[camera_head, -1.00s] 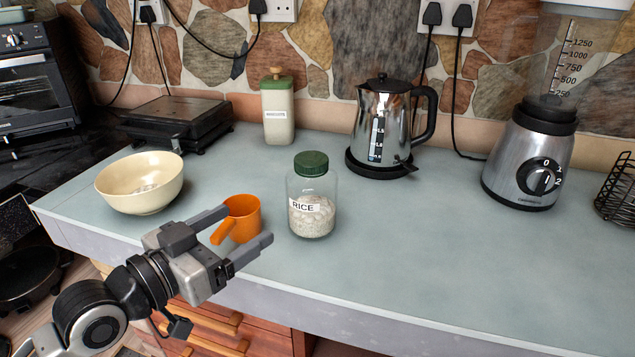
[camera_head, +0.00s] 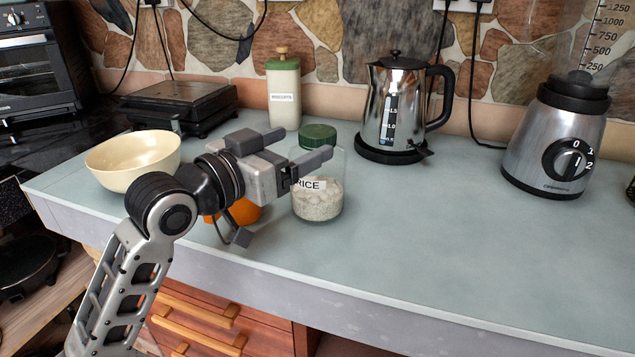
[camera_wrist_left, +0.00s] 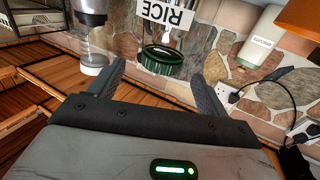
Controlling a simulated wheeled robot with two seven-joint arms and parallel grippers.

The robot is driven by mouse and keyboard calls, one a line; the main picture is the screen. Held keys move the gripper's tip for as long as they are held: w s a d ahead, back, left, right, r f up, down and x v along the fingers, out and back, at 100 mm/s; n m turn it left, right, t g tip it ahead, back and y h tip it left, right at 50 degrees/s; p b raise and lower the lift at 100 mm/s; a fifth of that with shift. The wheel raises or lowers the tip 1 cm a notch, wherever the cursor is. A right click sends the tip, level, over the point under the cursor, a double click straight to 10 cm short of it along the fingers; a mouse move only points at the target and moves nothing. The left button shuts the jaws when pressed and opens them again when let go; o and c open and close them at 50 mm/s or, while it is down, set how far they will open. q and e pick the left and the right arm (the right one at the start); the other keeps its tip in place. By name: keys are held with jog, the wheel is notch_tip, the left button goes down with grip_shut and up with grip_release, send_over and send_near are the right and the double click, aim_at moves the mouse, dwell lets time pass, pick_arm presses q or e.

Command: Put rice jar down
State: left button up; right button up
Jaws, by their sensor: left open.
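The rice jar (camera_head: 318,199) is clear glass with a green lid and a RICE label, partly filled with white rice. It stands upright on the counter. My left gripper (camera_head: 297,147) is open, its fingers at about lid height by the jar; one finger covers part of the jar's upper body. In the left wrist view the jar appears upside down, its green lid (camera_wrist_left: 164,62) between the open fingers (camera_wrist_left: 157,70). Whether the fingers touch the jar cannot be told. My right gripper is not in view.
An orange cup (camera_head: 245,212) is mostly hidden behind my left arm. A cream bowl (camera_head: 120,170) is at left, a biscuits jar (camera_head: 284,105) behind, a kettle (camera_head: 378,110) and blender (camera_head: 545,150) at right. The counter (camera_head: 430,225) is clear at front right.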

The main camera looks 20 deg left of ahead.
pick_arm(q)
jog(key=x, duration=0.5)
jog(key=shift+w+f, duration=0.15)
jog(key=shift+w, duration=0.3)
jog(key=c, duration=1.5)
grip_shut()
